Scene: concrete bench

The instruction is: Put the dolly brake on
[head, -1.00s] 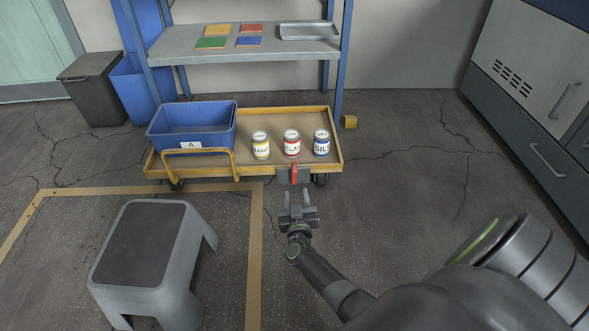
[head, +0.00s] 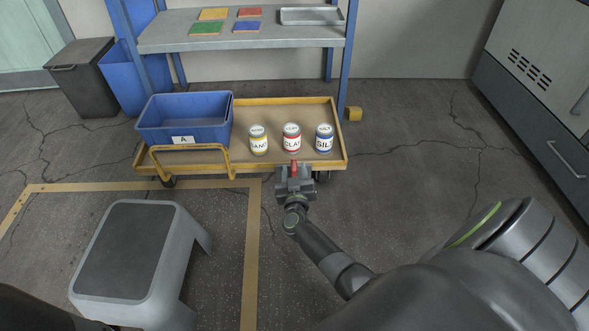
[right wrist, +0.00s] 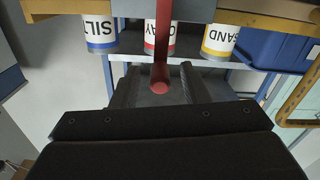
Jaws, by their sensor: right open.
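In the right wrist view the red lever (right wrist: 161,50) runs down to a rounded end between the two fingers of my right gripper (right wrist: 159,88). The gripper is open, with a gap visible on each side of the lever. My left gripper is out of view.
The dolly carries a blue bin (head: 185,124) and SAND (head: 258,141), CLAY (head: 291,139) and SILT (head: 324,140) cans. A grey step stool (head: 135,255) stands front left. A yellow block (head: 353,114) lies right of the dolly.

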